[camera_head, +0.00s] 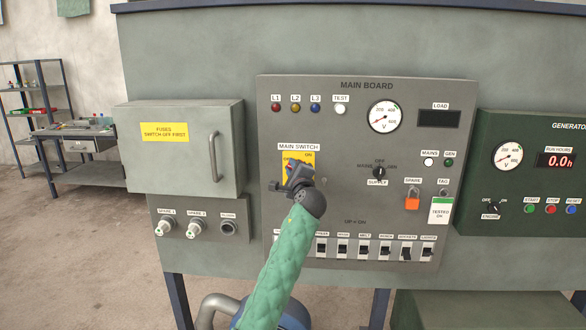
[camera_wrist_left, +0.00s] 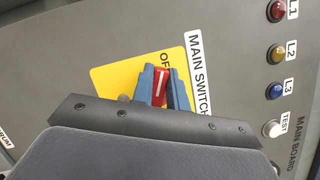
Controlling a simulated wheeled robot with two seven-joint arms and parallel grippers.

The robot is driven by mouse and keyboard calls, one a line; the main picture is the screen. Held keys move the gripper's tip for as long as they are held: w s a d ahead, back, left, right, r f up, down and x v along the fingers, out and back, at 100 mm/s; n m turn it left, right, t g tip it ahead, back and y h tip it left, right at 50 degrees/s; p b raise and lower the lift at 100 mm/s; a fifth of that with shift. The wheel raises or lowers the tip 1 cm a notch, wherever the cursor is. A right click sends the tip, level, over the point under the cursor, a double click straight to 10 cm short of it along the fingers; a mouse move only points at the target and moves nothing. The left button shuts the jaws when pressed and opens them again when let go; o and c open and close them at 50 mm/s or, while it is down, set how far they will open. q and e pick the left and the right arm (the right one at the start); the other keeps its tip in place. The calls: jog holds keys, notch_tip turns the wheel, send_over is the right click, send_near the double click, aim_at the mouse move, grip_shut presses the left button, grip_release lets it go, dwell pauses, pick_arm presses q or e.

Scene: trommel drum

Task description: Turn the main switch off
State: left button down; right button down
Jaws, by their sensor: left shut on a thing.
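The main switch (camera_wrist_left: 160,86) is a red rotary handle with a white line on a yellow plate (camera_wrist_left: 112,78) under the MAIN SWITCH label. My left gripper (camera_wrist_left: 164,88) is at the switch, its two blue-grey fingers one on each side of the red handle and shut on it. In the head view my left gripper (camera_head: 297,176) covers most of the switch and of its yellow plate (camera_head: 307,158). The handle's exact angle is hard to tell in that view. My right gripper is in neither view.
The grey main board (camera_head: 340,225) carries lamps, a voltmeter (camera_head: 385,116), a supply selector (camera_head: 379,173) and a row of breakers (camera_head: 365,250). A fuse box (camera_head: 185,165) sticks out at the left. A green generator panel (camera_head: 530,215) stands at the right.

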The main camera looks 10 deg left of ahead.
pick_arm(q)
jog(key=shift+a+f+n+g, duration=0.1)
jog(key=shift+n+g, duration=0.4)
jog(key=shift+n, duration=0.5)
jog(key=n, duration=0.1)
jog(key=n+g, duration=0.1)
jog(key=n, duration=0.1)
jog(key=shift+f+p, duration=0.35)
jog(key=shift+p, duration=0.05)
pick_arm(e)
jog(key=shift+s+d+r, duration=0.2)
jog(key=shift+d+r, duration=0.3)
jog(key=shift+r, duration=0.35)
pick_arm(q)
jog(key=shift+a+f, duration=0.1)
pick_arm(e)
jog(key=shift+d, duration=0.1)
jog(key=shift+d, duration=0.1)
pick_arm(q)
jog(key=c, duration=1.4)
grip_release()
